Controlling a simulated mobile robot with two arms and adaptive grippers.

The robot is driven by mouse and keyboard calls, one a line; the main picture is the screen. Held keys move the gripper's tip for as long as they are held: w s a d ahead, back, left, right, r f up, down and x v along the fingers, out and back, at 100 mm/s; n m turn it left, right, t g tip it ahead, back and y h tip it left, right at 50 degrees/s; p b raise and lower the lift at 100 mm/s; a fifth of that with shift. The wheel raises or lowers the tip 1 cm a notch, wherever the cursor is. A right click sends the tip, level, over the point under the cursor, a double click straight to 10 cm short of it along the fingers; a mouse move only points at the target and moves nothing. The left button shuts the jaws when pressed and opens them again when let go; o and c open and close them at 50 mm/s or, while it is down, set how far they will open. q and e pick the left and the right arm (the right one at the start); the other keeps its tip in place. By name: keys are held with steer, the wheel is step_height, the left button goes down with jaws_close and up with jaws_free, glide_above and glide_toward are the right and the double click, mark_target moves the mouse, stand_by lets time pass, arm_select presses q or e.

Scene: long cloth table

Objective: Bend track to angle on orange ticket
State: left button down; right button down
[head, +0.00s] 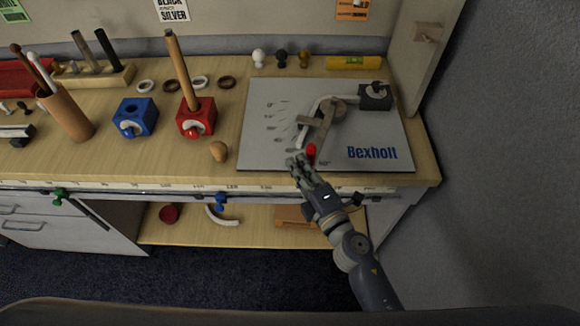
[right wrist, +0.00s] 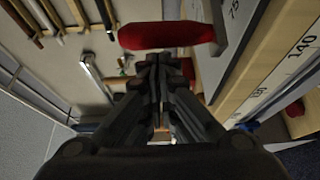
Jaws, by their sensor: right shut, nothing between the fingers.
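The orange ticket (head: 352,10) hangs on the back panel at the top; its print is too small to read. A pale track (head: 318,104) runs from a dark clamp block (head: 374,98) to a round former (head: 334,108) and bends toward the front. A lever (head: 318,128) ends in a red handle (head: 311,151). My right gripper (head: 294,162) is shut and empty just left of the handle. The red handle also fills the top of the right wrist view (right wrist: 165,35).
A red block (head: 196,118) holding a wooden rod, a blue block (head: 134,118) and a wooden knob (head: 218,151) stand left of the plate. A yellow level (head: 354,63) lies behind it. An upright panel (head: 425,50) bounds the right side.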

steer(key=shift+d, duration=0.1)
stand_by(0.3)
steer(key=shift+d+y, duration=0.3)
steer(key=shift+d, duration=0.4)
